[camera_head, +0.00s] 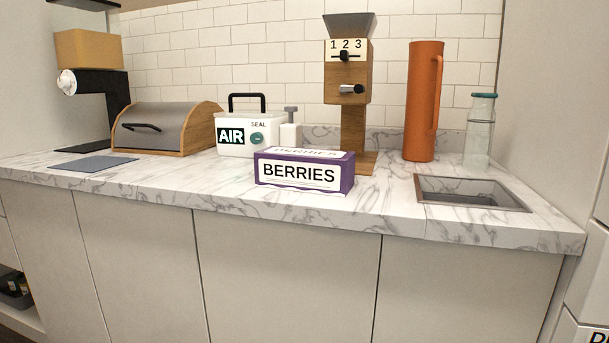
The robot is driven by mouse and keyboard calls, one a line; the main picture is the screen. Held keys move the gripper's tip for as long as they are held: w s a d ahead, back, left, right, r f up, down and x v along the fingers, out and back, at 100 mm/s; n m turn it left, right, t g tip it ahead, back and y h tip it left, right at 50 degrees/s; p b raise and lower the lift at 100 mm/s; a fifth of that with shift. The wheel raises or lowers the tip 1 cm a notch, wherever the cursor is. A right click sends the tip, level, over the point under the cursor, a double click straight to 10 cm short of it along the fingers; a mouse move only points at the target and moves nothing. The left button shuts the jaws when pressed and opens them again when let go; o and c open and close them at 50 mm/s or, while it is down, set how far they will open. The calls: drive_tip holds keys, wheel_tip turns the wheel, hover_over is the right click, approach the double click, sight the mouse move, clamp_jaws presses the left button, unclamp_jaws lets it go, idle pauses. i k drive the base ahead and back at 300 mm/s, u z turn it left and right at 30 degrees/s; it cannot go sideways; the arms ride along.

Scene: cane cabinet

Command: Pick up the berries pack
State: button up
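The berries pack (303,172) is a purple and white box with "BERRIES" in black letters on its front. It lies on its long side on the marble countertop (230,192), near the middle of the view and a little back from the front edge. Its front and top faces show, and nothing covers them. My gripper is not in view.
Behind the pack stand a white "AIR" box (243,136), a pump bottle (291,133) and a wooden grinder (347,95). An orange jug (422,100), glass bottle (479,135) and sunken basin (470,196) are right. A bread box (165,130) is left. Counter before the pack is clear.

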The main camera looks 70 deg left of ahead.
sight(321, 171)
drive_tip(key=u, duration=4.5)
drive_tip(key=i, duration=2.65)
drive_tip(key=z, duration=2.65)
